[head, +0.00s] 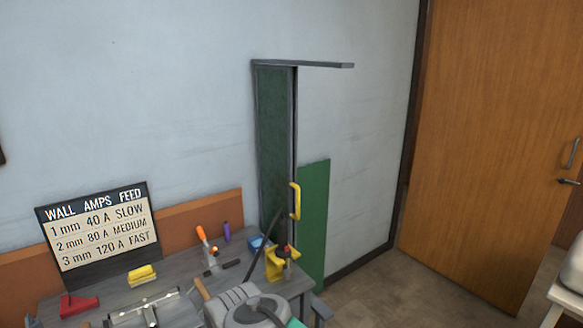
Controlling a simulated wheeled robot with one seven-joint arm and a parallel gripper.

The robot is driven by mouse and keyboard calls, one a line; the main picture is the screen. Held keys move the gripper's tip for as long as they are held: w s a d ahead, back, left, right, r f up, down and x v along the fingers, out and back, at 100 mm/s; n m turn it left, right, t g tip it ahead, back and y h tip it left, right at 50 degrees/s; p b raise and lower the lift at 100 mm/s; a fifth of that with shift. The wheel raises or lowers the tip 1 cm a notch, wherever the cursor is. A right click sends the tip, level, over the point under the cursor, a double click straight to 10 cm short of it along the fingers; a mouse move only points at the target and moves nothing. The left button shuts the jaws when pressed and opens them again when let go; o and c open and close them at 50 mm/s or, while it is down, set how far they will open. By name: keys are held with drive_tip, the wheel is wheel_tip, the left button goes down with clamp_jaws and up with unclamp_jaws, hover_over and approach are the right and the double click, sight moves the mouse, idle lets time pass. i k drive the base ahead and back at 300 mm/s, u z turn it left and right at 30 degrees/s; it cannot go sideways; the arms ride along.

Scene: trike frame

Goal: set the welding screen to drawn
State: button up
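The welding screen (273,135) is a tall, narrow dark green panel in a grey frame, standing against the wall behind the bench. A grey rail (325,65) runs from its top and sticks out to the right, with open space under it. A yellow handle (296,201) is on the screen's right edge. The screen's lower end is hidden behind the things on the bench. I cannot make out my gripper in the head view.
A grey bench (185,275) stands in front, with a yellow clamp-like tool (276,263), an orange-handled tool (207,245) and a yellow block (142,274). A bright green panel (314,225) stands right of the handle. The floor (400,280) before the wooden door (490,140) is clear.

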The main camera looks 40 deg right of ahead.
sight(273, 83)
drive_tip(key=k, duration=0.5)
drive_tip(key=z, duration=0.8)
drive_tip(key=i, duration=0.75)
drive_tip(key=u, duration=1.25)
